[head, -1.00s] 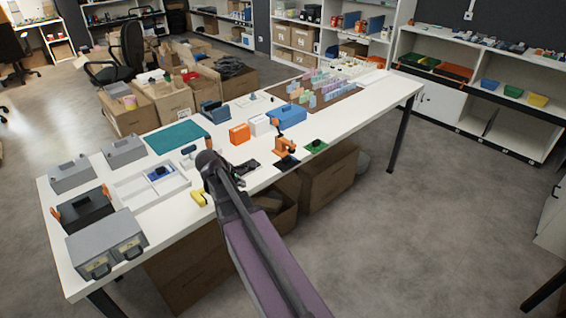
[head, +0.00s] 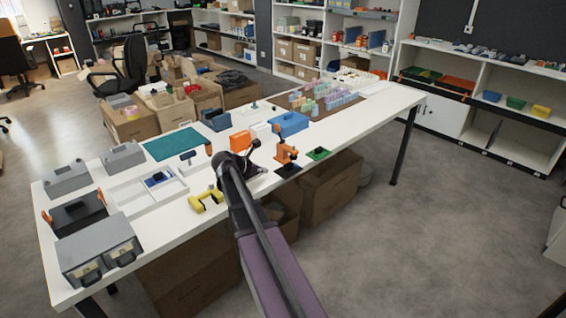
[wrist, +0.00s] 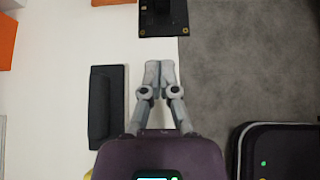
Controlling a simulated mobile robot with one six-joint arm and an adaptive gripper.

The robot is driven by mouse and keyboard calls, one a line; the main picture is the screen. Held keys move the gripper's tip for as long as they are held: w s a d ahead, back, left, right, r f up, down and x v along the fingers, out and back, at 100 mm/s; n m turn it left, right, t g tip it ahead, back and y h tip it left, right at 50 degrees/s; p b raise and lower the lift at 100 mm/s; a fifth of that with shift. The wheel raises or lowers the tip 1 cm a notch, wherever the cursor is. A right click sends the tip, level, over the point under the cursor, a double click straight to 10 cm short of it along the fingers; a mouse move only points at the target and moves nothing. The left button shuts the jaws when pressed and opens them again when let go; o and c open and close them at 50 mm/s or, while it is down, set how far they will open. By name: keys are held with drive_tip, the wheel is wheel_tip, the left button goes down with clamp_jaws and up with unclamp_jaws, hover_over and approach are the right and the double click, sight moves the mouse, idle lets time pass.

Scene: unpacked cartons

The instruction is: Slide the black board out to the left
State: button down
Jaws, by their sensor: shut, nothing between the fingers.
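The black board (wrist: 163,18) is a flat dark plate with small holes near its corners, at the top of the wrist view. Its right edge reaches slightly over the table's edge there. In the head view the black board (head: 288,171) lies at the near table edge, in front of an orange device (head: 286,150). My gripper (wrist: 160,68) is shut and empty, its fingertips together and apart from the board, just below it in the wrist view. My arm hides much of the gripper in the head view.
A dark slab (wrist: 107,106) lies left of my fingers. A yellow tool (head: 206,201) is left of my arm, an orange box (head: 240,140) behind it. A green board (head: 318,154) lies right of the black board. Bare white table (wrist: 60,60) shows on the left.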

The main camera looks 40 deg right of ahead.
drive_tip(key=d, duration=0.8)
drive_tip(key=w+d+f+b, duration=0.1)
drive_tip(key=d, duration=0.3)
drive_tip(key=shift+s+f+b, duration=0.1)
drive_tip(key=shift+f+b, duration=0.2)
drive_tip(key=shift+a, duration=0.1)
drive_tip(key=a, duration=0.8)
drive_tip(key=shift+s+a, duration=0.35)
drive_tip(key=shift+s, duration=0.05)
drive_tip(key=shift+w+d+r+p, duration=0.1)
drive_tip(key=shift+r+p, duration=0.6)
